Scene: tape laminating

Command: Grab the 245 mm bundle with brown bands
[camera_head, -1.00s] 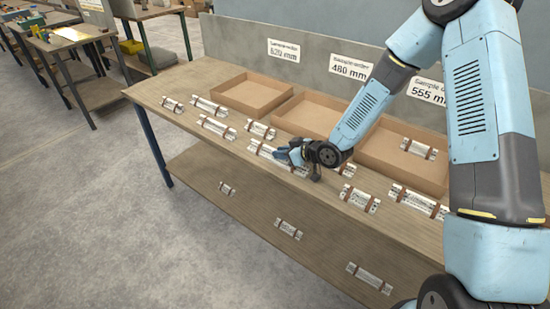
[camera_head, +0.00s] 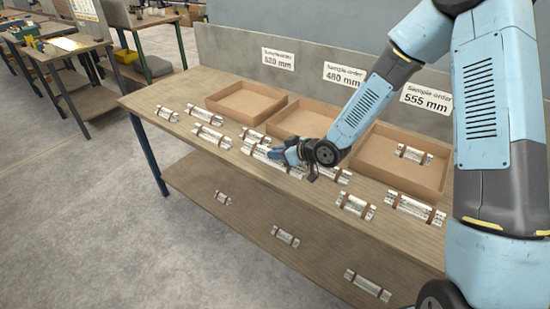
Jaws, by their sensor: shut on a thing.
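My gripper (camera_head: 279,154) reaches down from the right over the middle of the table and is shut on a pale bundle (camera_head: 262,152) with brown bands. The gripper hides part of this bundle, and its length label is too small to read. I cannot tell whether it is clear of the tabletop. Similar banded bundles lie nearby: one (camera_head: 253,136) just behind and left, one (camera_head: 211,137) further left, and one (camera_head: 355,205) to the right. Their printed lengths are not legible.
Three open cardboard boxes stand along the back, under signs: 520 mm (camera_head: 277,58), 480 mm (camera_head: 344,73) and 555 mm (camera_head: 426,101). The right box (camera_head: 437,184) holds one bundle (camera_head: 414,154). Several bundles lie on the table (camera_head: 150,97) and its lower shelf (camera_head: 255,228).

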